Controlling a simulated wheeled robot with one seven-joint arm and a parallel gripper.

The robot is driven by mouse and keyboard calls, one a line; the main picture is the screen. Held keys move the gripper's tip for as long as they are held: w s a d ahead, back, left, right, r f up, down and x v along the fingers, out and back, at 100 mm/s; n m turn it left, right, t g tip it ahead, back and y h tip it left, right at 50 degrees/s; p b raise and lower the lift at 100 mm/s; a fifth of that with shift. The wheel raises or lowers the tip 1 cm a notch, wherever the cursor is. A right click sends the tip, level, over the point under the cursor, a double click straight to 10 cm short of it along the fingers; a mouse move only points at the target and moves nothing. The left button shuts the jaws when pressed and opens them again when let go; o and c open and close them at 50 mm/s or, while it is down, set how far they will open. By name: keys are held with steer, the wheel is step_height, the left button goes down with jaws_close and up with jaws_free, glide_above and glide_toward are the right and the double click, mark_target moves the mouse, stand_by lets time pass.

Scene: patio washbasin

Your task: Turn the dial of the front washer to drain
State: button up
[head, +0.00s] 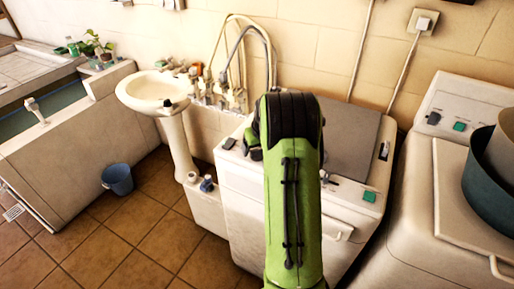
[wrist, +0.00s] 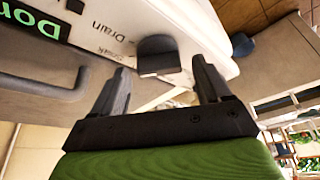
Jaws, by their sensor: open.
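The middle washer (head: 290,215) is white with a grey lid and stands behind my green arm in the head view. In the wrist view its white panel (wrist: 175,20) fills the top, with "Drain" and "Soak" lettering beside a dark grey dial (wrist: 158,54). My gripper (wrist: 160,70) is open. Its two fingers point at the panel, one to each side of the dial; I cannot tell whether either touches it. A green lit display (wrist: 35,22) is at the upper left of the wrist view. In the head view my arm hides part of the panel.
A second white washer (head: 445,200) stands at the right with dark tubs (head: 490,185) on it. A pedestal washbasin (head: 155,95) is at the left of the middle washer, with taps and hoses behind. A blue bucket (head: 117,179) stands on the open tiled floor.

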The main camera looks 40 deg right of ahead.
steer(key=shift+w+f, duration=0.1)
steer(key=shift+f, duration=0.1)
steer(key=c, duration=1)
steer(key=shift+c, duration=0.2)
steer(key=m+h+b, duration=0.1)
steer(key=m, duration=0.3)
steer(key=shift+a+g, duration=0.1)
steer(key=shift+g, duration=0.3)
steer(key=shift+m+g+h+b, duration=0.3)
steer(key=shift+m+g+h, duration=0.3)
steer(key=shift+m, duration=1.4)
steer(key=o, duration=1)
